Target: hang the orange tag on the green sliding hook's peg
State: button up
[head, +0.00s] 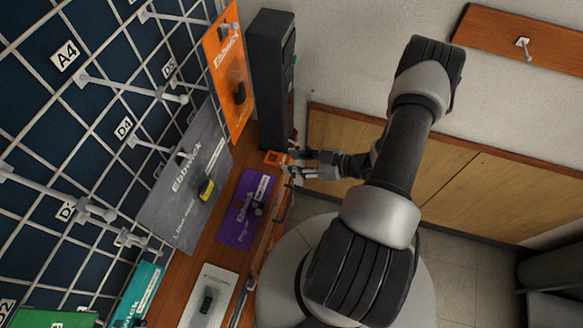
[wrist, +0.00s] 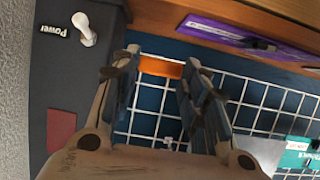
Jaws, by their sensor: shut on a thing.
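My gripper (head: 293,167) is shut on the orange tag (head: 273,158), a small square orange piece with a dark opening. The gripper holds it near the foot of a tall dark box. In the wrist view the orange tag (wrist: 161,67) spans the gap between the two fingertips (wrist: 161,77), seen edge-on. I cannot make out a green sliding hook or its peg for certain in either view.
The dark box (head: 269,80) carries a "Power" label and a pale knob (wrist: 86,29) in the wrist view. A wire grid wall with pegs (head: 130,88) holds orange (head: 224,75) and grey (head: 170,205) packs. A purple pack (head: 241,215) lies on the wooden shelf.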

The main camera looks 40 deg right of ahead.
jog(key=shift+w, duration=1)
notch_tip(320, 180, down, 7)
jog(key=b, duration=0.2)
jog(key=shift+w+r+b, duration=0.15)
jog(key=shift+w+b, duration=0.05)
jog(key=shift+b, duration=0.2)
jog(key=o, duration=1)
